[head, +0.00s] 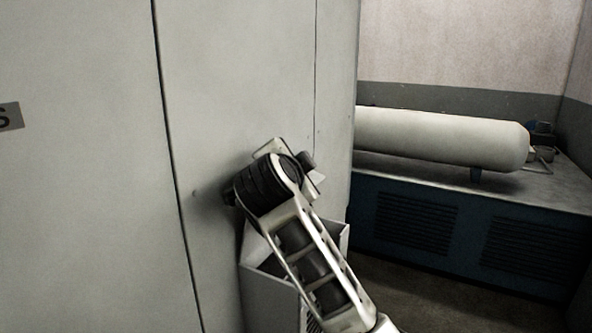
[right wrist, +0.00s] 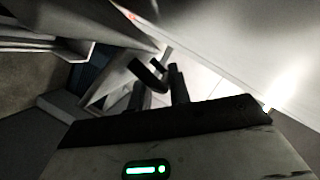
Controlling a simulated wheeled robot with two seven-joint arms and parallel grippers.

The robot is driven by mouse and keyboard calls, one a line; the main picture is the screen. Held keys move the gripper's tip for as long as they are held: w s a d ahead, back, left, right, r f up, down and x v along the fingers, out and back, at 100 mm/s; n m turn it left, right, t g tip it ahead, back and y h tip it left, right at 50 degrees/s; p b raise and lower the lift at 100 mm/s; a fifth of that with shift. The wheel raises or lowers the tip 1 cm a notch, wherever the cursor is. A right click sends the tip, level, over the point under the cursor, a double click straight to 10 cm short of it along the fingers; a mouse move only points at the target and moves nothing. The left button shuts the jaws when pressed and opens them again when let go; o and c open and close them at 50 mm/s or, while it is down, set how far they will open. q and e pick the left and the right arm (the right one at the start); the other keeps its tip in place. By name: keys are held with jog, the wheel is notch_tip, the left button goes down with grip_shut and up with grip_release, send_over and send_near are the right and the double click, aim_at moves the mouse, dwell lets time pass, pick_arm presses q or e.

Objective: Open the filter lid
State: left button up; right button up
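My right arm comes in from the bottom of the head view, and its wrist is in front of a tall pale cabinet. The right gripper is hidden behind the wrist there. In the right wrist view the two dark fingers of my right gripper (right wrist: 158,82) stand apart, with a light surface showing between them. A dark, bent, handle-like piece (right wrist: 149,76) shows at the fingertips; I cannot tell whether they touch it. A pale box (head: 270,285) stands below the wrist, partly covered by my arm. I cannot clearly make out the filter lid. My left gripper is out of view.
The pale cabinet (head: 90,170) fills the left and middle of the head view, close to my arm. A white cylindrical tank (head: 440,137) lies on a dark blue vented base (head: 465,230) at the right. Some floor is clear between them.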

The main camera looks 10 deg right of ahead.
jog(key=shift+s, duration=0.1)
jog(key=b+v, duration=0.2)
jog(key=v, duration=1.4)
jog(key=shift+d, duration=0.1)
